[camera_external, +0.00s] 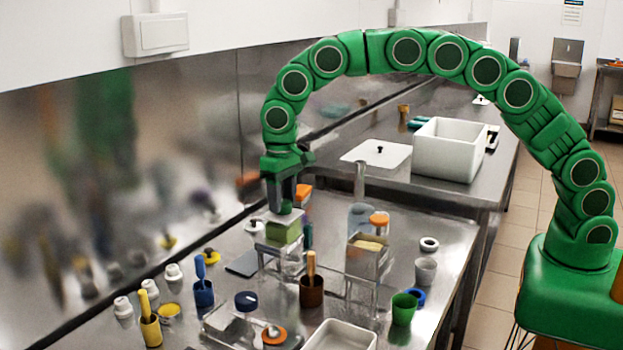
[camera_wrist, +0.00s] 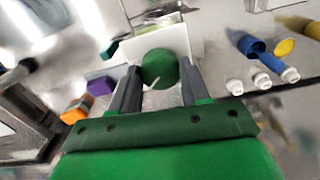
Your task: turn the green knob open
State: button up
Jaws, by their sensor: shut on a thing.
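The green knob (camera_wrist: 160,68) is round with a pale pointer line, and in the wrist view it sits between the two fingers of my gripper (camera_wrist: 158,82). The fingers are shut on its sides. The pointer line runs toward the lower left in that view. In the external view my gripper (camera_external: 284,203) points straight down onto the knob above a small unit with a green front (camera_external: 284,232). The knob itself is mostly hidden there by the fingers. A white plate (camera_wrist: 122,48) surrounds the knob in the wrist view.
A similar unit with an orange knob (camera_external: 379,218) stands to the right. A brown cup (camera_external: 312,291), a blue cup (camera_external: 203,294), a yellow cup (camera_external: 151,331) and a green cup (camera_external: 404,309) stand around the front. A white bin (camera_external: 450,150) is on the farther table.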

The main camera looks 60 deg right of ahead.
jog(key=n, duration=0.5)
jog(key=shift+n, duration=2.5)
jog(key=o, duration=1.1)
jog(key=shift+c, duration=0.2)
jog(key=shift+r, duration=0.15)
notch_tip(320, 180, up, 8)
jog(key=shift+f, duration=0.2)
